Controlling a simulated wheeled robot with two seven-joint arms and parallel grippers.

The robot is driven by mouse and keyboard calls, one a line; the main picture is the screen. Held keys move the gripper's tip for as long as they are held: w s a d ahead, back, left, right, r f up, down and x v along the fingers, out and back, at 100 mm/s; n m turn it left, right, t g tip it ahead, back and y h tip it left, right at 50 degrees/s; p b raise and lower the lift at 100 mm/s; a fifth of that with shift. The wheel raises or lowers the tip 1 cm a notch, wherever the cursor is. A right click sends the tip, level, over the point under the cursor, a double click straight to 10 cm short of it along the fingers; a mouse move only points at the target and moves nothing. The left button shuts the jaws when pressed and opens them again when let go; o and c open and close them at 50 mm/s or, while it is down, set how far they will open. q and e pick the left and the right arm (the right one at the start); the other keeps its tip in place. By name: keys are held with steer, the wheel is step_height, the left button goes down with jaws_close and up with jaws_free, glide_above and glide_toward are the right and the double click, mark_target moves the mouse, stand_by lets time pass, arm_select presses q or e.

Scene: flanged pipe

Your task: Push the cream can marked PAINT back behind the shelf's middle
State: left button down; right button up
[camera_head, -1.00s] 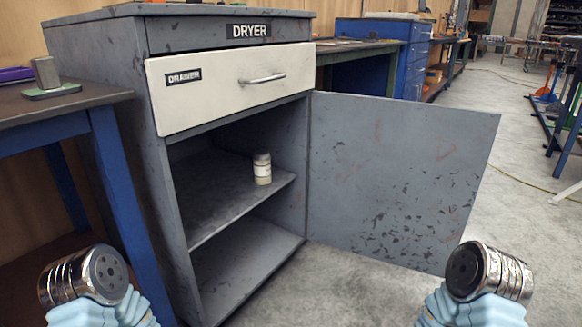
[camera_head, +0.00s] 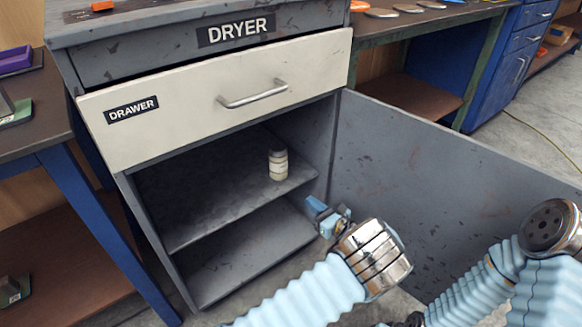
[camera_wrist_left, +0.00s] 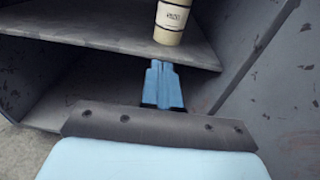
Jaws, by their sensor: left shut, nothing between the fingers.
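The cream can (camera_head: 278,164) stands upright on the middle shelf (camera_head: 225,200) of the grey cabinet, toward the shelf's right end and near its front edge. In the left wrist view the can (camera_wrist_left: 171,20) shows above the fingers, its top cut off and its small label dark on cream. My left gripper (camera_head: 317,206) is just outside the cabinet opening, lower and to the right of the can, and apart from it. Its blue fingers (camera_wrist_left: 162,84) are together and empty, pointing toward the shelf edge. My right gripper is not visible; only part of that arm shows at the right.
The cabinet door (camera_head: 440,190) stands wide open on the right, close to my left gripper. A closed cream drawer (camera_head: 200,105) with a bar handle is above the opening. The lower compartment (camera_head: 240,255) looks empty. A blue-legged table (camera_head: 85,215) stands at the left.

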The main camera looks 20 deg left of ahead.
arm_select(q)
steer(key=d+r, duration=0.1)
steer(key=r, duration=0.1)
glide_toward(284, 169)
steer(key=shift+t, duration=0.4)
steer(key=x, duration=0.6)
steer(key=shift+w+a+f, duration=0.15)
steer(key=shift+a, duration=0.3)
